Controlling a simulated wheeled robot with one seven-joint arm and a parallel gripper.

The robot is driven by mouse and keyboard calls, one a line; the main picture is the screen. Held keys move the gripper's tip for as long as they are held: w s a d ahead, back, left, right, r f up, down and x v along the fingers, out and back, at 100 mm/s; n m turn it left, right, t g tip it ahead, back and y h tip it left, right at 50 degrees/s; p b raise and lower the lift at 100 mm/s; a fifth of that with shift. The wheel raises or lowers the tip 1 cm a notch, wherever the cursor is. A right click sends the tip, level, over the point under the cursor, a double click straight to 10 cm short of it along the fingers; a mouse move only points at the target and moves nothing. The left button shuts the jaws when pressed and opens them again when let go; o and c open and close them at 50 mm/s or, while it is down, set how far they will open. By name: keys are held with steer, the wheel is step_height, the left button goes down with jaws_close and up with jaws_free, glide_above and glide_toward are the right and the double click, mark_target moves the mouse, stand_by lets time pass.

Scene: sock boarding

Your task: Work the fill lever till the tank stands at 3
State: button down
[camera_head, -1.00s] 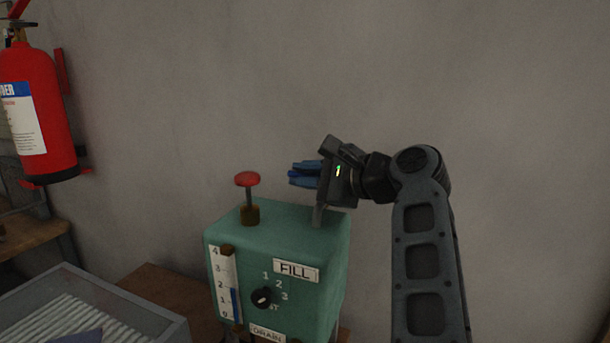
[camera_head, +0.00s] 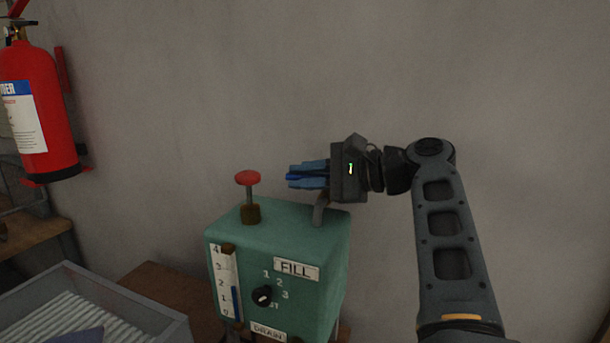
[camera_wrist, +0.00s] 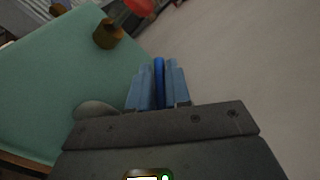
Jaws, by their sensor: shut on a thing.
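The green tank box (camera_head: 225,220) stands low in the head view, with a FILL label (camera_head: 296,270) on its front. The fill lever's grey post (camera_head: 319,214) rises from the box top's right rear and bends right under my gripper. My gripper (camera_head: 296,177) is above it, pointing left. Its light blue fingers are shut on a darker blue bar, apparently the lever's handle; it also shows in the wrist view (camera_wrist: 159,82). The join between bar and post is hidden. The gauge (camera_head: 220,270) reads 0 to 4; its blue column (camera_head: 236,304) tops out near 2.
A red knob (camera_head: 248,178) stands on a stem left of my fingers. A dial (camera_head: 262,297) and a DRAIN label (camera_head: 268,331) are on the box front. A grey tray (camera_head: 160,330) is at lower left; a fire extinguisher (camera_head: 45,110) hangs on the wall.

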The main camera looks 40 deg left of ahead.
stand_by(0.3)
steer(key=c, duration=1.4)
jaws_free()
steer(key=shift+d, duration=0.1)
steer(key=shift+b+v, duration=0.65)
steer(key=shift+v, duration=3.2)
